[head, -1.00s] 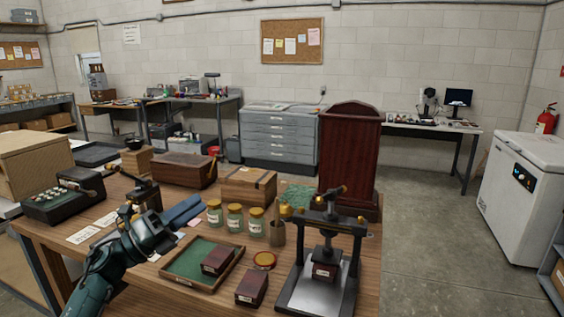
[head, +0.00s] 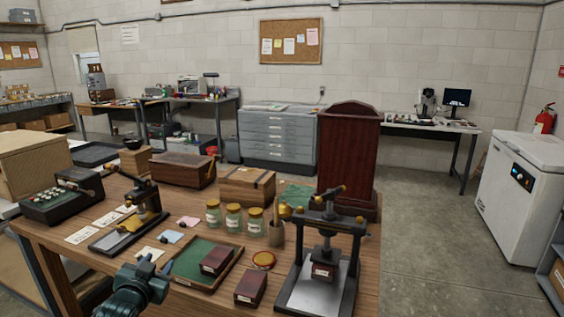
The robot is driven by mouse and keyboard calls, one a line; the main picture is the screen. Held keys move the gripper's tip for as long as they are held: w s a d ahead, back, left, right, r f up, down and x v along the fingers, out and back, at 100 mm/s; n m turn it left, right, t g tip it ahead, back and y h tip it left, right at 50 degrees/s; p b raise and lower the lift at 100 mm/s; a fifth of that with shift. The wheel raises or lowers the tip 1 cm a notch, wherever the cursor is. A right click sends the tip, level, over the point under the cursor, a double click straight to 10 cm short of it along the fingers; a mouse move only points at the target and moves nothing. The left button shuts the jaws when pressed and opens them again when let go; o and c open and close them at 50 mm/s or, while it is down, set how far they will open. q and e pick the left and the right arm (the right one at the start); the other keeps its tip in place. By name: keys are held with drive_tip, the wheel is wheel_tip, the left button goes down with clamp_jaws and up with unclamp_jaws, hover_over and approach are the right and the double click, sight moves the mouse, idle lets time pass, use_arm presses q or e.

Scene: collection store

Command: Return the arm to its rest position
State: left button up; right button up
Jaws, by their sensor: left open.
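My left gripper (head: 156,266) is open at the bottom of the head view, by the near edge of the wooden workbench (head: 205,302). It is seen from behind, and I see nothing held in it. A green-lined tray (head: 190,262) with a dark red box (head: 216,261) in it lies just to its right. My right gripper is not in view.
A small dark press (head: 148,205) stands behind the gripper. A large press (head: 318,250) holding a dark red box stands at right, with another red box (head: 250,287) beside it. Glass jars (head: 233,217) and wooden boxes (head: 248,186) stand farther back.

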use_arm(q)
drive_tip(key=s+d+f+g+h, duration=0.1)
drive_tip(key=s+d+f+g, duration=0.1)
drive_tip(key=s+d+f, duration=0.45)
drive_tip(key=s+d+f+g+h, duration=0.15)
drive_tip(key=s+d+f, duration=0.25)
drive_tip(key=s+f, duration=0.55)
drive_tip(key=s+d+g, duration=0.1)
drive_tip(key=s+d, duration=0.1)
drive_tip(key=s, duration=0.7)
drive_tip(key=s+d+h, duration=0.1)
drive_tip(key=s+d, duration=0.2)
drive_tip(key=s, duration=0.6)
drive_tip(key=shift+d+f+g, duration=0.35)
drive_tip(key=shift+f, duration=0.1)
drive_tip(key=shift+h, duration=0.25)
